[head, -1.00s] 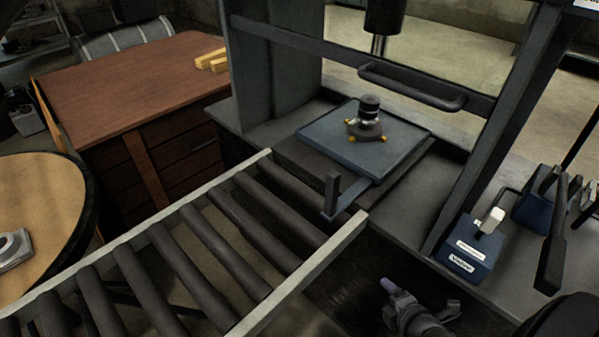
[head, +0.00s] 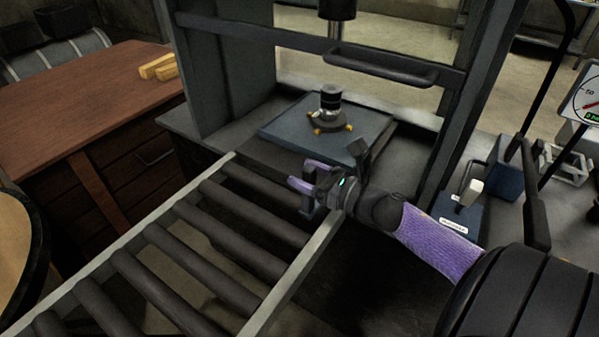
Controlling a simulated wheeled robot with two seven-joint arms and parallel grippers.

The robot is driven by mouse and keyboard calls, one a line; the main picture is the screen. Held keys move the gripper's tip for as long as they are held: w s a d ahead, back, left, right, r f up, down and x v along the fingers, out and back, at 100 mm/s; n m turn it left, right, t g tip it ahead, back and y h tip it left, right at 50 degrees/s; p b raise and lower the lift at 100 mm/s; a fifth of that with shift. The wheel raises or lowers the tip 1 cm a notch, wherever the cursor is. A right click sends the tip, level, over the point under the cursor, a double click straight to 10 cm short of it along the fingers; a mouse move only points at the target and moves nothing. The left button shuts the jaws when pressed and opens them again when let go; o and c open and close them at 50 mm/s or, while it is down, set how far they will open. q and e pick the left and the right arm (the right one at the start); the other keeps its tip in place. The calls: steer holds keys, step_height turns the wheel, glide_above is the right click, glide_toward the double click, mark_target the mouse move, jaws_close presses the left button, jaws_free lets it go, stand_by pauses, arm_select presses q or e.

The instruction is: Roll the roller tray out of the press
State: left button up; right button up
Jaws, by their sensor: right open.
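The roller tray (head: 275,130) is a flat blue-grey plate lying in the press (head: 225,75), at the far end of the roller track. A small dark cylindrical part on a base with brass-coloured feet (head: 330,112) stands upright on it. The tray's handle (head: 307,203) sticks out at the front, over the track's end, and is mostly hidden by my right gripper. My right gripper (head: 303,176) has purple fingertips, open and apart, at the handle's upright; I cannot tell whether they touch it. My left gripper is not in view.
The roller track (head: 210,245) runs from the press to the lower left, its rollers bare. A wooden bench (head: 85,110) stands left, a round table (head: 15,240) at the left edge. A blue pump unit (head: 462,215) with a lever stands right of the press.

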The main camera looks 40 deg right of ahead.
steer(key=shift+x, duration=0.85)
jaws_close()
stand_by(0.8)
